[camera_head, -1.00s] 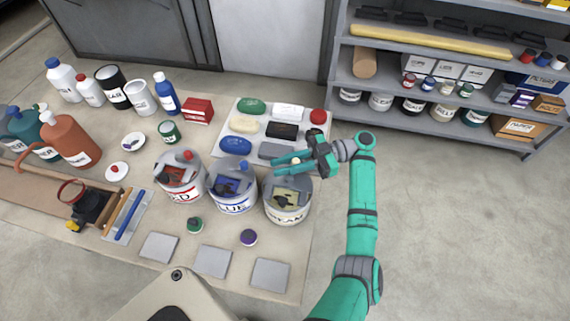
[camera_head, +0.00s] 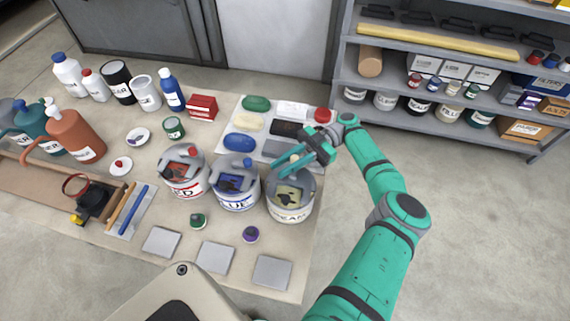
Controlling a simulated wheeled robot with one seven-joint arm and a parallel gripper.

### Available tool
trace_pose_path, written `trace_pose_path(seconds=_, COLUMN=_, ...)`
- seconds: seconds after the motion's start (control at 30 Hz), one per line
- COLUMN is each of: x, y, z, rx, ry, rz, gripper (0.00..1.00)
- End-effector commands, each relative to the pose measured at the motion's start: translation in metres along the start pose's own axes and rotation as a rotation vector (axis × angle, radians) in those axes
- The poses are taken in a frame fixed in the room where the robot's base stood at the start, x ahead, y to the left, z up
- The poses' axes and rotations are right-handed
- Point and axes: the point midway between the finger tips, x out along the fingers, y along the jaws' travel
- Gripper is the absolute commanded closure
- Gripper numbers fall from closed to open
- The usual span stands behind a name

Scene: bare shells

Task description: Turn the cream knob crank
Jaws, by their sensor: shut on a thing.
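The cream can (camera_head: 290,214) stands at the right end of the row of three labelled cans, with an opening in its grey lid showing cream contents. The cream knob (camera_head: 294,159) of its crank shows as a small pale spot between my gripper's fingers, above the back of the lid. My gripper (camera_head: 287,164) comes in from the right and is shut on this knob. The fingers hide most of the knob and crank. The red can (camera_head: 184,190) and blue can (camera_head: 236,200) stand to the left, with a red knob (camera_head: 192,151) and blue knob (camera_head: 247,162).
Coloured oval and block pieces lie on a pale board (camera_head: 232,116) behind the cans. Grey square tiles (camera_head: 216,257) and a purple-topped jar (camera_head: 250,234) are in front. A shelf unit (camera_head: 400,124) stands at the back right. The floor to the right is clear.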

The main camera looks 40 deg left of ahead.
Motion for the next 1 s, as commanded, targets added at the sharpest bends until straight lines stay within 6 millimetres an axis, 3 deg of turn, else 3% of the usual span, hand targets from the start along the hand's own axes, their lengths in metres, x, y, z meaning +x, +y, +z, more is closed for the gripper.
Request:
trace_pose_path(seconds=0.6, x=0.0021, y=-0.0016, z=0.0008, rx=0.001, ry=0.002, rz=-0.028, gripper=1.00)
trace_pose_path(seconds=0.63, x=0.0021, y=-0.0016, z=0.0009, rx=0.001, ry=0.002, rz=-0.028, gripper=0.78)
trace_pose_path(seconds=0.7, x=0.0019, y=-0.0015, z=0.0008, rx=0.001, ry=0.002, rz=-0.027, gripper=0.62)
trace_pose_path(seconds=1.0, x=0.0013, y=-0.0007, z=-0.0002, rx=0.000, ry=0.001, rz=-0.024, gripper=0.62)
